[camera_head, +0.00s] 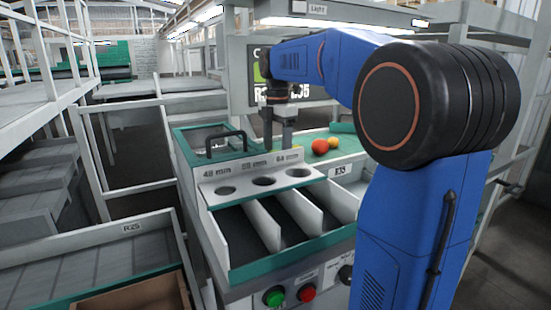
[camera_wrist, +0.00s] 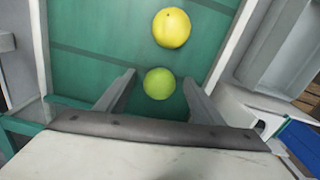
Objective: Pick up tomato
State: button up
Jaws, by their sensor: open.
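In the wrist view a green tomato (camera_wrist: 159,83) lies on a green surface, between the fingertips of my open gripper (camera_wrist: 160,92). A yellow tomato (camera_wrist: 171,28) lies just beyond it, outside the fingers. In the head view my gripper (camera_head: 279,140) points down behind the white sizing panel, its tips close to the panel's top edge. A red tomato (camera_head: 320,147) and an orange-yellow tomato (camera_head: 334,143) lie on the green surface to its right. The green tomato is not visible in the head view. Whether the fingers touch it cannot be told.
The white sizing panel (camera_head: 225,179) has three holes, with divided chutes below. A pale wall (camera_wrist: 235,45) edges the green surface in the wrist view. A screen (camera_head: 318,104) stands behind.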

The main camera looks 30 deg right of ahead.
jog(key=c, duration=0.9)
jog(key=shift+o, duration=0.2)
jog(key=shift+r, duration=0.1)
notch_tip(320, 180, up, 10)
jog(key=shift+f, duration=0.1)
